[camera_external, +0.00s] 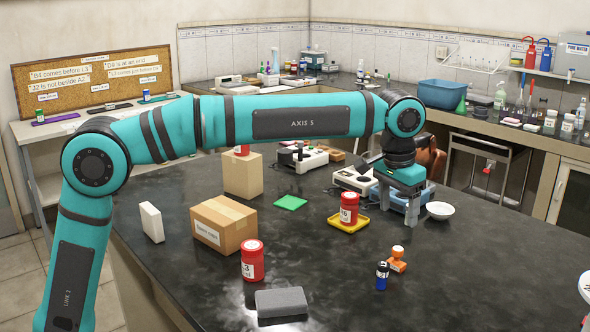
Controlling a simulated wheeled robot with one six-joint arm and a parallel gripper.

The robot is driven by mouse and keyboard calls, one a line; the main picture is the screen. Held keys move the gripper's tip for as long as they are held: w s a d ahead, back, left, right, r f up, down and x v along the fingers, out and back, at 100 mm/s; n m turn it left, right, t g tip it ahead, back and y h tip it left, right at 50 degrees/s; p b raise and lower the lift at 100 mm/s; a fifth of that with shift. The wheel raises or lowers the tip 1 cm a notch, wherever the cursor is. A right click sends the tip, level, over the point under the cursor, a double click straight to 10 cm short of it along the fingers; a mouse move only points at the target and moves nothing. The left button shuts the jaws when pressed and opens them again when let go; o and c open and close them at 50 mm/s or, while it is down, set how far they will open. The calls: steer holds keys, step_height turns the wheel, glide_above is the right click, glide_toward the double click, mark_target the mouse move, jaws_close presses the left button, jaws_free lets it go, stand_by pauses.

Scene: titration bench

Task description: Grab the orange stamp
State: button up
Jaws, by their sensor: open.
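My gripper (405,215) points down from the end of the arm, above and behind the stamp in the picture. It is open, and nothing shows between its fingers. It looks apart from the stamp. The exact gap between them is hard to judge from this one view.
A small dark blue bottle (382,277) stands close to the stamp's left. A red jar sits on a yellow tray (348,225), left of my gripper. A white dish (440,210) is to the right. A grey block (281,303) and another red jar (252,262) are front left.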

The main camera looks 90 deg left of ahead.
mark_target(398, 248)
steer(key=f, duration=0.6)
steer(key=w+f, duration=0.1)
steer(key=f, duration=0.1)
steer(key=shift+a+f, duration=0.3)
steer(key=shift+f, duration=0.1)
steer(key=shift+w+a+f, duration=0.15)
steer(key=shift+a+f, duration=0.05)
steer(key=shift+f, duration=0.65)
steer(key=shift+w+a+f, duration=0.1)
steer(key=shift+a+f, duration=0.1)
steer(key=shift+f, duration=0.6)
steer(key=shift+w+a+f, duration=0.15)
steer(key=shift+a+f, duration=0.05)
steer(key=shift+f, duration=0.65)
steer(key=shift+c, duration=0.4)
steer(key=c, duration=1)
